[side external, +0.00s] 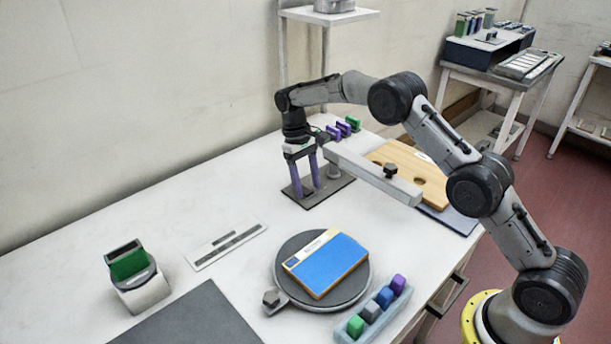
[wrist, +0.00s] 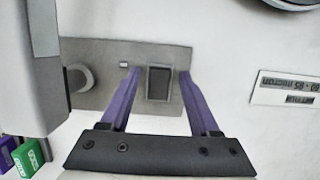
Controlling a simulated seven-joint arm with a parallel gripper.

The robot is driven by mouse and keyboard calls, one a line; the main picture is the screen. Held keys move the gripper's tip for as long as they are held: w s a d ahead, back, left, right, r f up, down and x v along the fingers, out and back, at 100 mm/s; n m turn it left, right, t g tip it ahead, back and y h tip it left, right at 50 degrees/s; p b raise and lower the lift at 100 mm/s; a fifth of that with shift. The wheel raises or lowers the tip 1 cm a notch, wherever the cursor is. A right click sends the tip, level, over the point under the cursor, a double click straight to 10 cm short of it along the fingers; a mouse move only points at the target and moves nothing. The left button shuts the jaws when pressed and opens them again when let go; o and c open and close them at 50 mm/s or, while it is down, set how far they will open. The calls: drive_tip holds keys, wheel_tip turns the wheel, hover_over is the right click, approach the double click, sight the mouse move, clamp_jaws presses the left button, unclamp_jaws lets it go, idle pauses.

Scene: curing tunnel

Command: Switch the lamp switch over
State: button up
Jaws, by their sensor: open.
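A dark rocker switch (wrist: 159,83) sits on a flat grey base plate (wrist: 105,52) in the wrist view. A small pale rectangle (wrist: 124,65) is beside it on the plate. My gripper (wrist: 159,74) is open, with one purple finger on each side of the switch and nothing held. In the side view my gripper (side external: 307,190) points down over the base plate (side external: 333,186); the switch is too hidden there to make out. I cannot tell whether the fingertips touch the plate. A grey bar (side external: 360,168) extends from a post on this plate, close right of my gripper.
Wooden board (side external: 432,188) lies under the bar's right end. Purple and green blocks (side external: 343,128) stand behind. A turntable (side external: 283,255) carries a blue box (side external: 328,263) in front. A small stand (side external: 146,292) holds a green piece at left. Bare table surrounds the label strip (side external: 225,246).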

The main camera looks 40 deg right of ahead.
drive_tip(key=v, duration=1.2)
